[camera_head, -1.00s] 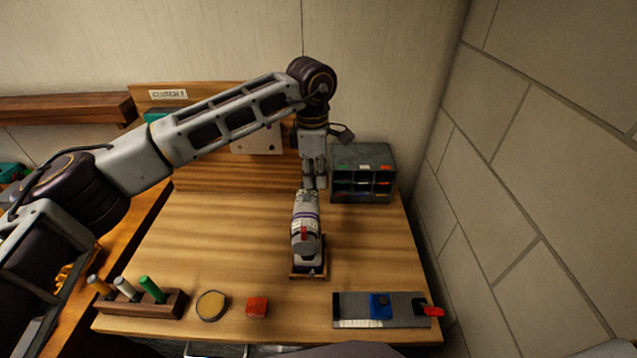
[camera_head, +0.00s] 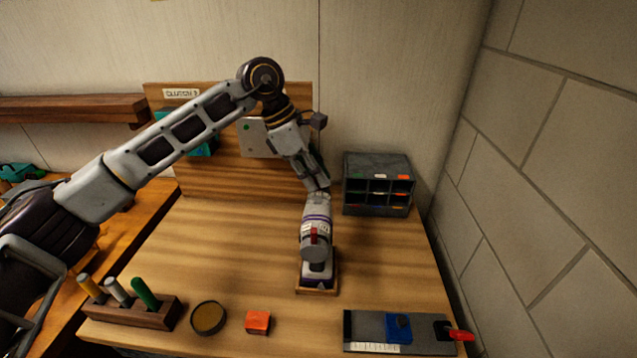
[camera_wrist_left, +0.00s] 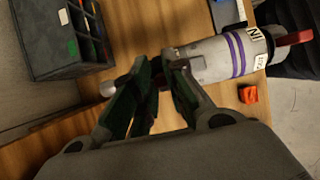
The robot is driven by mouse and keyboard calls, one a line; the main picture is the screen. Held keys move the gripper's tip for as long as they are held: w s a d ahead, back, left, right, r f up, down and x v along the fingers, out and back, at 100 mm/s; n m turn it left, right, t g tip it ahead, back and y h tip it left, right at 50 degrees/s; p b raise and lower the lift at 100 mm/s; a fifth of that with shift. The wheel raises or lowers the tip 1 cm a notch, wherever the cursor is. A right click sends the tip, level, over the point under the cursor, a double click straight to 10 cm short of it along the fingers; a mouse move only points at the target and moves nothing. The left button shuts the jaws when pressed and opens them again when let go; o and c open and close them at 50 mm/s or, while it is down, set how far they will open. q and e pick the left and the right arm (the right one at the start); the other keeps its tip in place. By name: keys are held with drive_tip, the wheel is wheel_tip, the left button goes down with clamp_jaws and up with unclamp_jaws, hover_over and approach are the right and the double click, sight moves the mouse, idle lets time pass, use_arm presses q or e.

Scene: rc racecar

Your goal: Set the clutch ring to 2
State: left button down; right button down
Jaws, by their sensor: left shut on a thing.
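My right gripper is not in view.
A card reading "CLUTCH" (camera_head: 181,93) is on the backboard; its number is unclear. A drawer bin (camera_head: 378,184) stands back right. In front are a handle rack (camera_head: 134,310), a round tin (camera_head: 208,318), an orange block (camera_head: 258,322) and a grey jig (camera_head: 420,333).

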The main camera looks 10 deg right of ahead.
use_arm(q)
drive_tip(key=shift+a+f+b, duration=0.15)
drive_tip(key=shift+b, duration=0.2)
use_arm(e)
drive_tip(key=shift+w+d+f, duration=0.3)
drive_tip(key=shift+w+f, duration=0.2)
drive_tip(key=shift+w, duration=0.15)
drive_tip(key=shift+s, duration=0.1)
use_arm(q)
drive_tip(key=c, duration=1.4)
unclamp_jaws()
drive_tip(key=shift+c, duration=0.2)
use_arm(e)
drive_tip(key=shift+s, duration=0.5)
use_arm(q)
drive_tip(key=shift+a+r+h, duration=0.1)
drive_tip(key=shift+r+h, duration=0.1)
drive_tip(key=shift+h, duration=0.1)
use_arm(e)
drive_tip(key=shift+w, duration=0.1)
use_arm(q)
drive_tip(key=shift+w+a+r, duration=0.1)
drive_tip(key=shift+a+r, duration=0.15)
drive_tip(key=shift+r, duration=0.2)
drive_tip(key=v, duration=1)
drive_tip(key=shift+a+r, duration=0.2)
drive_tip(key=shift+r, duration=0.1)
